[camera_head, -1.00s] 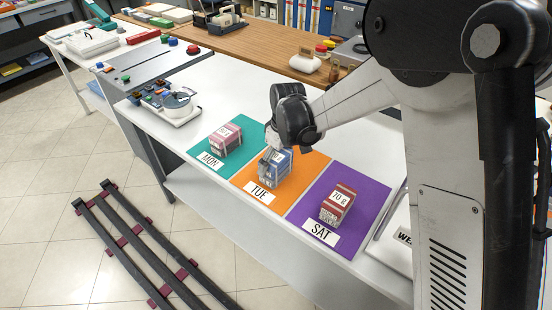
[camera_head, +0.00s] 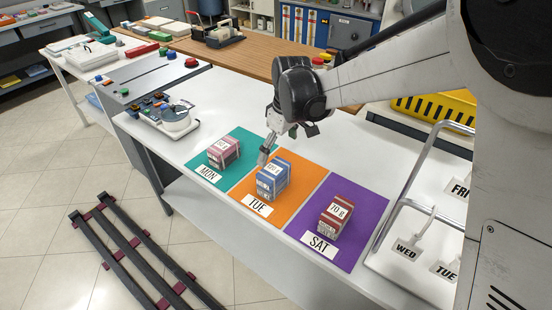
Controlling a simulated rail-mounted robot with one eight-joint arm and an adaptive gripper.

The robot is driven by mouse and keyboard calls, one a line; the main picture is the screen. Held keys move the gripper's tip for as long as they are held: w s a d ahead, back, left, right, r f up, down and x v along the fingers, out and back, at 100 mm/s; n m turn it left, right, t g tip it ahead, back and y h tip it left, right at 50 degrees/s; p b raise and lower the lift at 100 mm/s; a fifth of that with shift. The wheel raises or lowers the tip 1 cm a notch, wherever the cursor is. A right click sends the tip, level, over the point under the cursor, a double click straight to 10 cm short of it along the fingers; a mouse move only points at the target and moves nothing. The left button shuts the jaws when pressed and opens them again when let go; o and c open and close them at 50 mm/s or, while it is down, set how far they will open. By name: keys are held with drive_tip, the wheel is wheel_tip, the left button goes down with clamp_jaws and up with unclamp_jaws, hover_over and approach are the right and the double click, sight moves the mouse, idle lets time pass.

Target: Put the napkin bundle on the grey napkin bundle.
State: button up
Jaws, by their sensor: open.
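Three banded bundles stand on coloured mats. A pink bundle (camera_head: 224,153) is on the teal MON mat, a blue bundle (camera_head: 272,181) on the orange TUE mat, and a red bundle (camera_head: 335,217) with a "70 g" label on the purple SAT mat. None of them looks plainly grey. My gripper (camera_head: 283,147) is open and empty, just behind and above the blue bundle. One finger comes down near the blue bundle's back left corner; whether it touches cannot be told.
A white tray (camera_head: 388,265) with a raised metal rail and WED, TUE and FRI tags lies at the right. A white-topped device (camera_head: 176,118) stands left of the mats. The white table behind the mats is mostly clear. Floor rails (camera_head: 140,255) run at lower left.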

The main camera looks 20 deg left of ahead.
drive_tip(key=shift+d+r, duration=0.1)
drive_tip(key=shift+r, duration=0.7)
drive_tip(key=s+d+r+m+t, duration=0.1)
drive_tip(key=s+d+r+m, duration=0.1)
drive_tip(key=d+r, duration=0.3)
drive_tip(key=s+d+r+m+t, duration=0.1)
drive_tip(key=s+d+r+m, duration=0.15)
drive_tip(key=d, duration=0.55)
drive_tip(key=s+d+r+m+t, duration=0.1)
drive_tip(key=s+d+r, duration=0.2)
drive_tip(key=d, duration=0.3)
drive_tip(key=s+d+f+m+t+h, duration=0.1)
drive_tip(key=s+d+m+t, duration=0.2)
drive_tip(key=s+d+m, duration=0.5)
drive_tip(key=s+d, duration=0.7)
drive_tip(key=d, duration=0.1)
drive_tip(key=shift+s+d+t+h, duration=0.2)
drive_tip(key=shift+s+t+h, duration=0.05)
drive_tip(key=shift+t+h, duration=0.05)
